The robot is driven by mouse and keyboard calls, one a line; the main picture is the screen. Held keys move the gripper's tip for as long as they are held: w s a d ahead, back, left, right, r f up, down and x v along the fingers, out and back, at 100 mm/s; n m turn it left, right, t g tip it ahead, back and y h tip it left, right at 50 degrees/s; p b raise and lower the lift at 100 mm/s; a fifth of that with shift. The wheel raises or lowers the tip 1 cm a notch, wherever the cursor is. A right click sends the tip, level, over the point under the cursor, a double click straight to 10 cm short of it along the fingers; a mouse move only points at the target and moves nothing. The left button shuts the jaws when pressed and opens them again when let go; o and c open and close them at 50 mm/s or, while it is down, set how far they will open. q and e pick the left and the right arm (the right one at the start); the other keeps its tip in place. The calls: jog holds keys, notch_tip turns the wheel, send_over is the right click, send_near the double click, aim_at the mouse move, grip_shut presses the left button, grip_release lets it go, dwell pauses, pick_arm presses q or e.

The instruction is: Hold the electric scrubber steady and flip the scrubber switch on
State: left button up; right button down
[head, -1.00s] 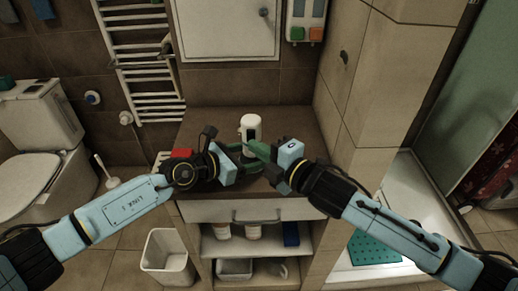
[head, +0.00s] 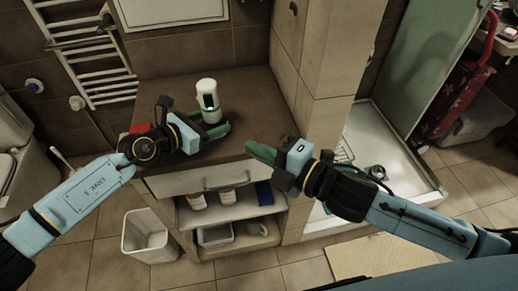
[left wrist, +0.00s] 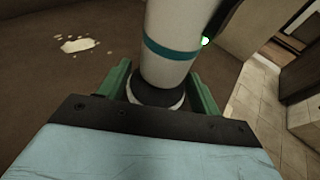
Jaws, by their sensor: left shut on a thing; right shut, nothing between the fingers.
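The electric scrubber (head: 208,96) is a white upright cylinder standing on the brown cabinet top. In the left wrist view the scrubber (left wrist: 172,45) has a teal band and a dark ring near its base, and a small green light glows beside its upper body. My left gripper (head: 213,124) is shut on the scrubber's lower part, with a green finger on each side. My right gripper (head: 262,153) is shut and empty, apart from the scrubber, to its right near the cabinet's front right corner. The switch itself is too small to make out.
The cabinet top (head: 255,92) is mostly clear behind and right of the scrubber. A tiled wall column (head: 318,70) rises at its right side. A pale spill or patch (left wrist: 78,45) shows on the surface in the left wrist view. A white bin (head: 148,236) stands on the floor.

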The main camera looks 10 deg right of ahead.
pick_arm(q)
jog(key=shift+s+f, duration=0.1)
jog(key=shift+f, duration=0.1)
jog(key=o, duration=0.8)
jog(key=shift+r, duration=0.15)
jog(key=shift+o, duration=0.2)
